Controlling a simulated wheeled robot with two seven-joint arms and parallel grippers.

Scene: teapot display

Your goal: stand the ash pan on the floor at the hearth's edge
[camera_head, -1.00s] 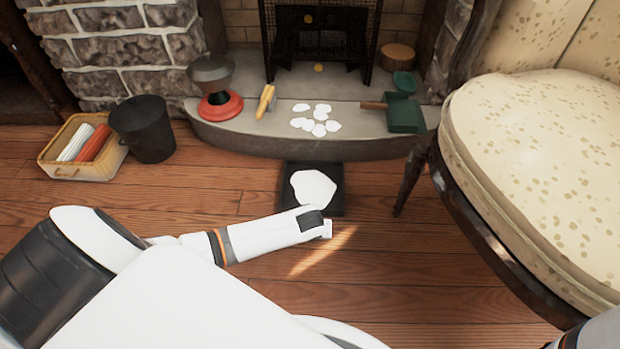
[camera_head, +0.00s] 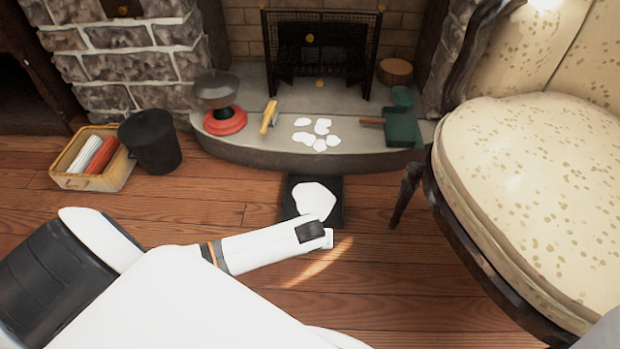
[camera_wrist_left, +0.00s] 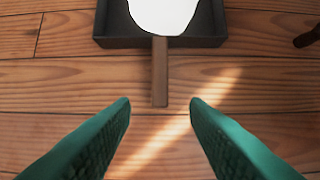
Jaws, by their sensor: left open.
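The ash pan (camera_head: 331,213) is a flat black square tray on the wood floor, just in front of the curved hearth's edge. A white patch, seemingly ash (camera_head: 313,198), covers much of its inside. In the left wrist view the pan's near wall (camera_wrist_left: 115,42) shows, with a wooden handle (camera_wrist_left: 160,75) pointing toward me. My left gripper (camera_head: 328,238) is at the pan's near side. Its green fingers (camera_wrist_left: 160,103) are open and apart, with the handle's end between the tips in the picture. I cannot tell the height gap. My right gripper is not in view.
The stone hearth (camera_head: 250,157) bears a red-based item (camera_head: 225,121), a yellow-handled brush (camera_head: 268,118), white pieces (camera_head: 320,144) and a green dustpan (camera_head: 403,130). A black bucket (camera_head: 150,141) and basket (camera_head: 110,178) stand left. A cushioned chair (camera_head: 540,180) stands close on the right.

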